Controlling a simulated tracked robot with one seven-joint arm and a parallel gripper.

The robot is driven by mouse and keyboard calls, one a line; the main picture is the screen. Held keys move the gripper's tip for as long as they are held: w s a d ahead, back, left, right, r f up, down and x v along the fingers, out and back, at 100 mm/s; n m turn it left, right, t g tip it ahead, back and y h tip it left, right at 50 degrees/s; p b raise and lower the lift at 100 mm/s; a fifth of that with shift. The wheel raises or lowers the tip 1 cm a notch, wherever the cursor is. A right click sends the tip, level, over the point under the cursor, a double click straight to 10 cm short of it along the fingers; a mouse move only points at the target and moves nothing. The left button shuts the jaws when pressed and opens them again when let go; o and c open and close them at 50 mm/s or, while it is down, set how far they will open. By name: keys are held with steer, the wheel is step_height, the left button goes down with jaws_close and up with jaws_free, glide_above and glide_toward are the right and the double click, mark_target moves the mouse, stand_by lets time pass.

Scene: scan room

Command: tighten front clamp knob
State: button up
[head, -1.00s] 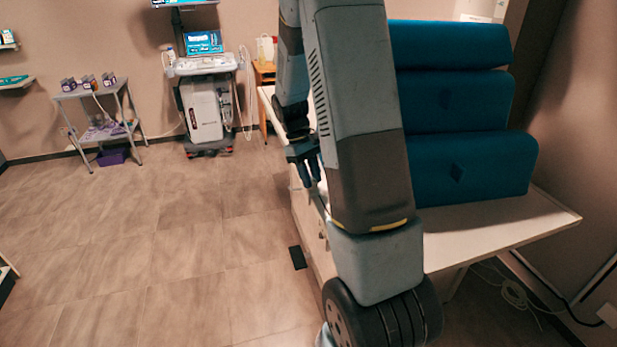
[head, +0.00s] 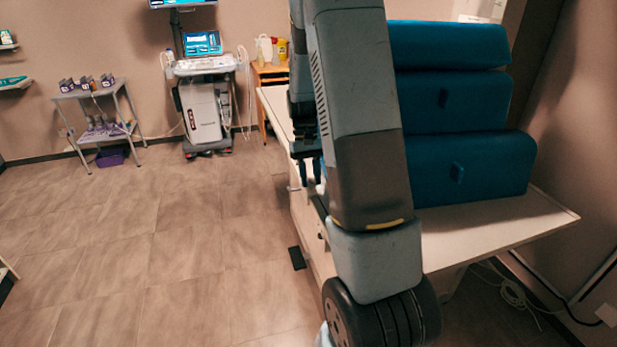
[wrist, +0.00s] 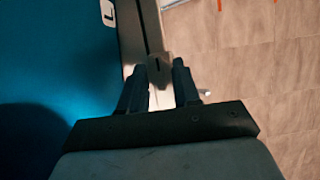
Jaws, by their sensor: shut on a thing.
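My gripper (head: 310,171) hangs fingers down at the left edge of the pale table, partly hidden behind my arm in the head view. The knob sits at the rail (wrist: 146,28) along the table edge. Its lower part is hidden between the fingers. In the head view I cannot make out the knob.
The table (head: 510,222) carries stacked blue cushions (head: 455,170) to the right of my arm. A blue pad (wrist: 55,75) lies left of the rail. A wheeled scanner cart (head: 203,110) and a grey trolley (head: 97,100) stand at the back. The floor to the left is clear.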

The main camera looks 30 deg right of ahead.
steer(key=o, duration=1)
steer(key=v, duration=1.3)
steer(key=shift+w+r, duration=0.15)
steer(key=shift+r, duration=0.15)
